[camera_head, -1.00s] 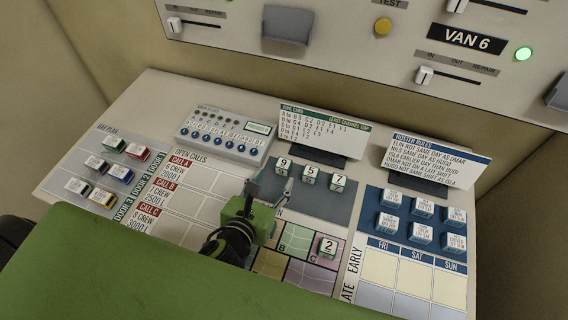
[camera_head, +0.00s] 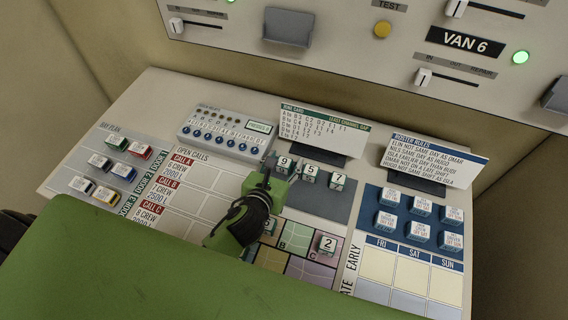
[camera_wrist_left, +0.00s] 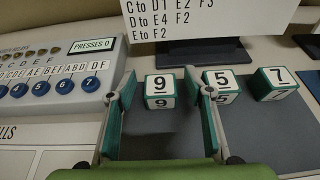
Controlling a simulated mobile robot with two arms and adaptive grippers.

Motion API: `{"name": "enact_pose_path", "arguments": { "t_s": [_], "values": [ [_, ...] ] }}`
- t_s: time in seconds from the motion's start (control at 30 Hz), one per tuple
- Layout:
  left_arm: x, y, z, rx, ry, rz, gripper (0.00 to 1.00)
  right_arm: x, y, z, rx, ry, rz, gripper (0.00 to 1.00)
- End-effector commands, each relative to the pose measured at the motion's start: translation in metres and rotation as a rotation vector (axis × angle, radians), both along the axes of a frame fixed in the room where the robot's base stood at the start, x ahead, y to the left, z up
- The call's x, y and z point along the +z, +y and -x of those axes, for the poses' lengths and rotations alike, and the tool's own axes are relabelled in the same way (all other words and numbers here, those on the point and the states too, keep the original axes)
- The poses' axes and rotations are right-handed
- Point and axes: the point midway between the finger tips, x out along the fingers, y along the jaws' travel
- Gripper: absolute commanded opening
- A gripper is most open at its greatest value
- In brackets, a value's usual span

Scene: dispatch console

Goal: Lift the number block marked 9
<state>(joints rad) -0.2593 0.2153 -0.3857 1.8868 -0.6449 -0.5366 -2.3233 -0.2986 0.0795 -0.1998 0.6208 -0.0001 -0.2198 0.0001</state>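The number block marked 9 (camera_head: 283,163) is white and green. It stands at the left end of a row on the dark grey mat (camera_head: 322,199). In the left wrist view, the 9 block (camera_wrist_left: 160,91) lies between the tips of my open left gripper (camera_wrist_left: 156,84), with space on both sides. My left gripper also shows in the head view (camera_head: 279,170), with its tips at the 9 block. The 5 block (camera_head: 309,173) and the 7 block (camera_head: 337,181) stand to its right. My right gripper is not in view.
A 2 block (camera_head: 327,243) sits on the coloured grid, and another block is partly hidden by my left arm. A sign card (camera_head: 325,130) stands behind the row. A button box (camera_head: 224,136) is at left. Blue-mat blocks (camera_head: 421,206) are at right.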

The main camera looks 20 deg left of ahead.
Motion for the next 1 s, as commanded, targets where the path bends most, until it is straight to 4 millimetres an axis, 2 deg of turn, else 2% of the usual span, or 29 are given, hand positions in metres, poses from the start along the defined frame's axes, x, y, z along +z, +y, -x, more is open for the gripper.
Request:
{"name": "enact_pose_path", "arguments": {
  "t_s": [0.03,0.13,0.47,0.63,0.83,0.87,1.0],
  "values": [
    [0.000,0.000,0.000,0.000,0.000,0.000,0.37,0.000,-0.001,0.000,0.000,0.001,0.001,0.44],
    [0.000,0.000,0.000,0.000,0.000,0.000,0.11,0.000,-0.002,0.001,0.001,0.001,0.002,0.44],
    [0.000,0.000,0.000,0.000,0.000,-0.001,0.10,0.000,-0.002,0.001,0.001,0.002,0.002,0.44],
    [0.007,0.000,0.000,-0.001,-0.003,0.000,0.10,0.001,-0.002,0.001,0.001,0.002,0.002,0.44],
    [0.038,0.000,0.001,-0.003,-0.006,-0.003,0.10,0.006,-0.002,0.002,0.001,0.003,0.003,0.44],
    [0.040,0.000,0.007,-0.003,-0.003,-0.003,0.10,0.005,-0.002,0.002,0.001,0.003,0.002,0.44],
    [0.070,0.000,0.034,-0.004,-0.003,0.000,0.10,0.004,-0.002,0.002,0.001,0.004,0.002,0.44]
  ]
}}
